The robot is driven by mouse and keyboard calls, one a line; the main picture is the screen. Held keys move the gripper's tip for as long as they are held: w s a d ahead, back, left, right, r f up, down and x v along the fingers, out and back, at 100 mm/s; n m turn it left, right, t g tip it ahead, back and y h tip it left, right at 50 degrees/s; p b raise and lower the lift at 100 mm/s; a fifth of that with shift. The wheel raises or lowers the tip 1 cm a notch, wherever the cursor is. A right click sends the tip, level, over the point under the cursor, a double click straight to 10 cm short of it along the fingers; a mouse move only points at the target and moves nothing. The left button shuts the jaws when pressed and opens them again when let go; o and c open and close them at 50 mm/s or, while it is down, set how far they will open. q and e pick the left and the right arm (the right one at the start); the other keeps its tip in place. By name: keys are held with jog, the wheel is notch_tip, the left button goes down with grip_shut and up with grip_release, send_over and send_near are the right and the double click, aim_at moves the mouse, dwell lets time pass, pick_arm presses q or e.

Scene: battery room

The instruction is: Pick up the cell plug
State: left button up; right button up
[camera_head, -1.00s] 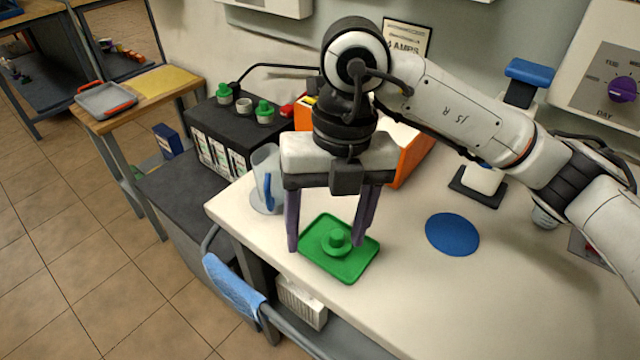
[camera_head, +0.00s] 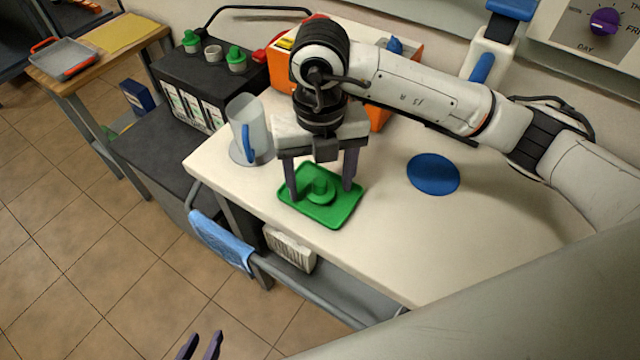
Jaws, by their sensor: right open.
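The green cell plug (camera_head: 320,187), a round flanged cap with a raised knob, lies in a green tray (camera_head: 334,216) near the bench's front edge. My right gripper (camera_head: 321,191) is above the tray, pointing down, open. Its two dark fingers are on either side of the plug, with gaps between them and it. I cannot tell if the fingertips touch the tray. My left gripper (camera_head: 199,346) shows only as two dark fingertips at the bottom edge, apart and empty, over the floor.
A clear jug with a blue handle (camera_head: 243,130) stands left of the tray. A black battery (camera_head: 205,85) with two green plugs and an orange bin (camera_head: 385,75) are behind. A blue disc (camera_head: 433,174) lies to the right. The bench (camera_head: 400,235) is clear at front right.

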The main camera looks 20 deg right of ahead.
jog(key=c, duration=1.1)
